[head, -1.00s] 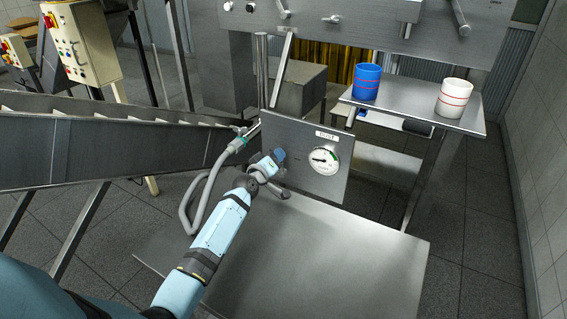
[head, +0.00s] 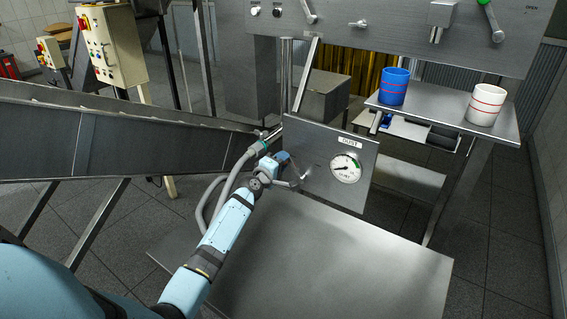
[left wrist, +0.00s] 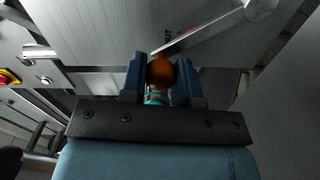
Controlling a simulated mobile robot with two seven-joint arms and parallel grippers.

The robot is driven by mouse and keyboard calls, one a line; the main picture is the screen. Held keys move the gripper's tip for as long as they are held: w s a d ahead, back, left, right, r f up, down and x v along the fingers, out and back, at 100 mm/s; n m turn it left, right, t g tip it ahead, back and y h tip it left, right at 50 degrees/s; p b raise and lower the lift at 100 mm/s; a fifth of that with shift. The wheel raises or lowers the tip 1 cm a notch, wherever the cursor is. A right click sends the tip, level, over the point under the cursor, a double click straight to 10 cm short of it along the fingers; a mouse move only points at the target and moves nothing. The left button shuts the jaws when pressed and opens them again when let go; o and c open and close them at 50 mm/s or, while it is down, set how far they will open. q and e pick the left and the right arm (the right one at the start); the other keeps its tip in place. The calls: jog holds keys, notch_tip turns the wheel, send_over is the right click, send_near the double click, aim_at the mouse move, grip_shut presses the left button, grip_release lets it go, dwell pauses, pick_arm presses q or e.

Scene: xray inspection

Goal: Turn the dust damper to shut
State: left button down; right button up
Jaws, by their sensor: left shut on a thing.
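The dust panel (head: 318,188), a grey metal plate with a "DUST" label (head: 350,141) and a round dial (head: 346,168), stands at the middle of the head view. My left gripper (head: 283,157) is at the panel's left part, in front of it. In the left wrist view its two blue fingers are shut on an orange-brown knob (left wrist: 160,70) with a teal collar below. A thin metal lever (left wrist: 205,30) runs from beside the knob up right to a round pivot (left wrist: 259,8). In the head view the gripper mostly hides the knob. My right gripper is out of view.
A grey hose (head: 217,193) hangs just left of my left wrist. A sloped conveyor (head: 100,135) fills the left. A blue cup (head: 394,87) and a white cup (head: 485,105) stand on a metal shelf (head: 440,112) at right. The low metal plate (head: 330,260) in front is clear.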

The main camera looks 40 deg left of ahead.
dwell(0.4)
pick_arm(q)
jog(key=c, duration=0.9)
grip_release()
jog(key=shift+o, duration=0.2)
jog(key=shift+s, duration=0.1)
jog(key=s, duration=1.3)
jog(key=shift+s+d+b, duration=0.3)
jog(key=shift+d+b, duration=0.05)
